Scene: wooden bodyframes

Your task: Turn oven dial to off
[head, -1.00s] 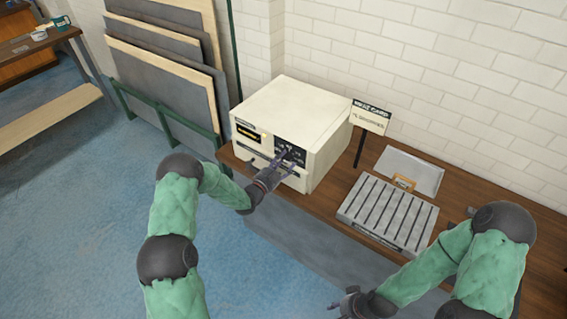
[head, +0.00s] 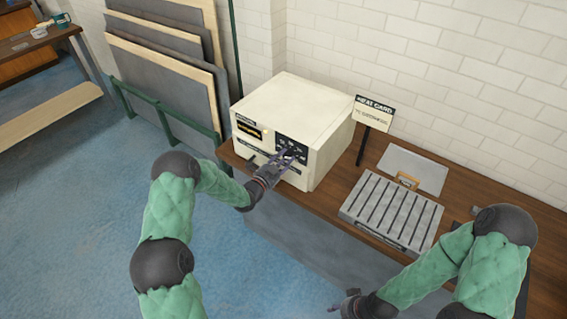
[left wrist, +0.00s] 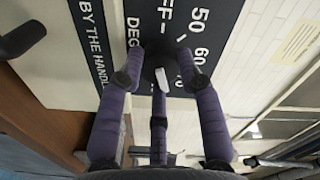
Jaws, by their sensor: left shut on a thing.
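The cream oven (head: 310,100) stands on the wooden bench, its black dial panel (head: 284,141) facing my left arm. My left gripper (head: 288,160) is at this panel, shut on the dial. In the left wrist view its purple-grey fingers (left wrist: 160,82) sit around the dark round dial (left wrist: 153,62), which carries a white mark. Printed "FF", "50" and "60" show beside the dial; part of the scale is hidden, so I cannot tell the exact setting. My right gripper (head: 346,304) is low at the front, away from the oven; its finger state is unclear.
A "HEAT CARD" sign (head: 373,113) stands right of the oven. A grey slotted rack (head: 391,213) and a pale sheet (head: 414,168) lie farther right on the bench (head: 480,215). Large panels (head: 165,85) lean in a green rack at left. Blue floor is clear in front.

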